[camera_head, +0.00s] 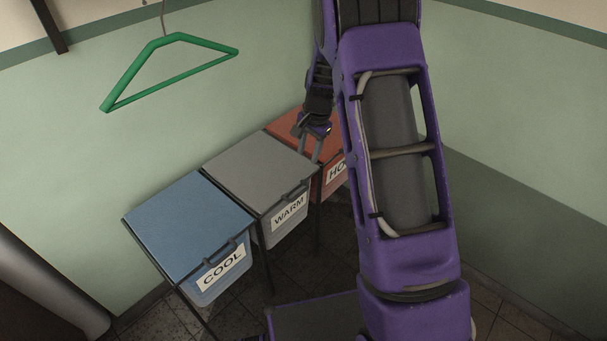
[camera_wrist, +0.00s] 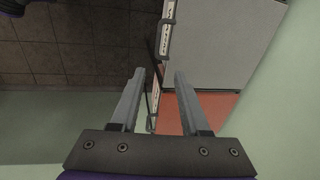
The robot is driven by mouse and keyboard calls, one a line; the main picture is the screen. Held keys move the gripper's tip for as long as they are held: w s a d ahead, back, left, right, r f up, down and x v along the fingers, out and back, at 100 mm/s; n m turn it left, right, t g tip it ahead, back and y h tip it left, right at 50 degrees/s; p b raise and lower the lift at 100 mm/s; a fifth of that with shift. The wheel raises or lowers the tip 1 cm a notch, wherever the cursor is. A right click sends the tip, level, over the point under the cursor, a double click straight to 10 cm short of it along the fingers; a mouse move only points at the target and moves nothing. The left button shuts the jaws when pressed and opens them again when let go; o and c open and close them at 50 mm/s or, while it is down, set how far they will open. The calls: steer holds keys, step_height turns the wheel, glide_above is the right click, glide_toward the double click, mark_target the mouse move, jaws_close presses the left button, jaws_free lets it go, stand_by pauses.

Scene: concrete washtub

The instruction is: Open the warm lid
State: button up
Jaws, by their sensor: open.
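The warm lid (camera_head: 258,168) is a flat grey panel, lying shut on the middle bin. Its dark handle (camera_head: 296,191) is at the front edge, above the WARM label (camera_head: 289,212). In the wrist view the grey lid (camera_wrist: 222,42) fills the upper right, and its handle (camera_wrist: 166,40) lies just beyond my fingertips. My gripper (camera_head: 309,156) is open and empty, above the right side of the grey lid near the red one. In the wrist view my gripper (camera_wrist: 159,74) has its fingers spread, with nothing between them. I cannot tell its exact height over the lid.
A blue-lidded COOL bin (camera_head: 189,227) stands at left. A red-lidded HOT bin (camera_head: 284,124) stands at right, partly hidden by my arm. A green hanger (camera_head: 172,38) hangs by the wall above. Green walls close in behind the bins. Dark tiled floor (camera_wrist: 75,45) lies in front.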

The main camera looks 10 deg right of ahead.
mark_target(300, 193)
steer(key=f, duration=0.6)
steer(key=w+a+f+b, duration=0.1)
steer(key=f, duration=0.4)
steer(key=w+f+b, duration=0.1)
steer(key=f, duration=0.5)
steer(key=shift+w+a+f, duration=0.1)
steer(key=shift+a+f, duration=0.25)
steer(key=shift+a, duration=0.05)
jaws_close()
stand_by(0.6)
